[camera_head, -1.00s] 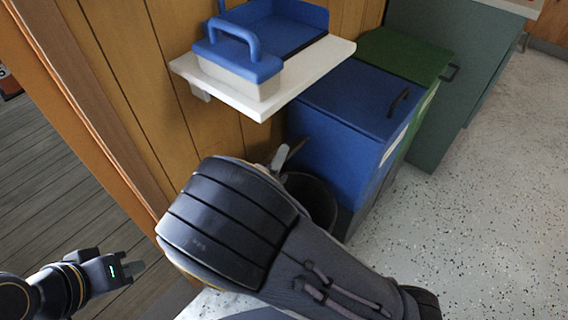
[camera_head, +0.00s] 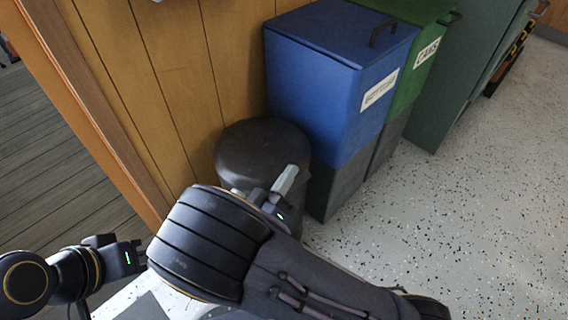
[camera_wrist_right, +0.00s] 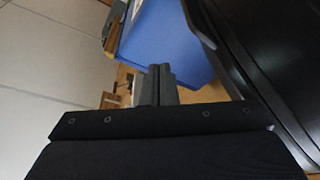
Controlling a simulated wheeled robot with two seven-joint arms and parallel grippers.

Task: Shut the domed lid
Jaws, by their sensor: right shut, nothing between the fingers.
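The dark bin (camera_head: 293,214) stands against the wooden wall, left of the blue bin, in the head view. Its black domed lid (camera_head: 255,145) lies over the top and looks down on the rim; no opening shows. My right gripper (camera_head: 287,180) is shut and empty, in front of the lid's right side; I cannot tell if it touches. In the right wrist view its fingertips (camera_wrist_right: 158,74) are together, with a large black curved surface (camera_wrist_right: 262,65) to the right. My left gripper (camera_head: 140,252) is low at the left, away from the bin; its fingers are mostly hidden.
The blue bin (camera_head: 330,85) stands close on the right of the dark bin, with a green bin (camera_head: 412,75) labelled CANS beyond. A teal cabinet (camera_head: 452,95) is farther right. Speckled floor (camera_head: 460,220) is clear at the right.

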